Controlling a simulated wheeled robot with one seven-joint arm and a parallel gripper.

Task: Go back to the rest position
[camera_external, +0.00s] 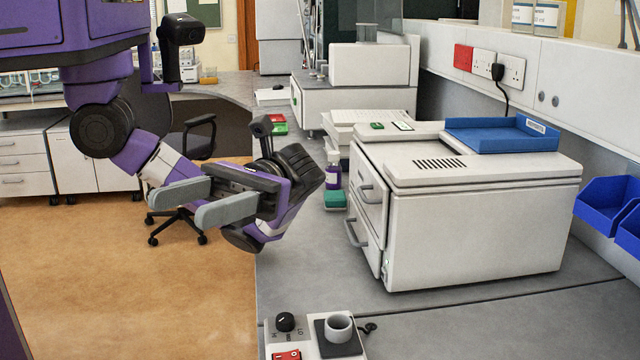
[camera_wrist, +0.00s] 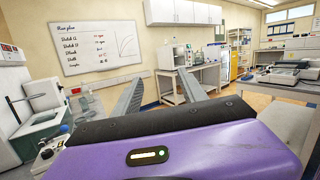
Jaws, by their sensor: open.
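My gripper (camera_external: 203,203) is at the left in the external view, beside the grey bench (camera_external: 300,272) and over the floor. Its two grey fingers are apart with nothing between them. In the wrist view the fingers (camera_wrist: 155,95) also stand apart and empty, with the room beyond them. My arm is bent, with the wrist close to the bench's left edge and to the left of the white drawer machine (camera_external: 480,215).
A blue tray (camera_external: 500,135) lies on the machine. A hotplate (camera_external: 290,329) with a grey cup (camera_external: 339,327) stands at the front. A purple-labelled bottle (camera_external: 333,175) and a green-topped box (camera_external: 334,199) stand near my wrist. An office chair (camera_external: 198,135) is behind my arm. Open floor lies left.

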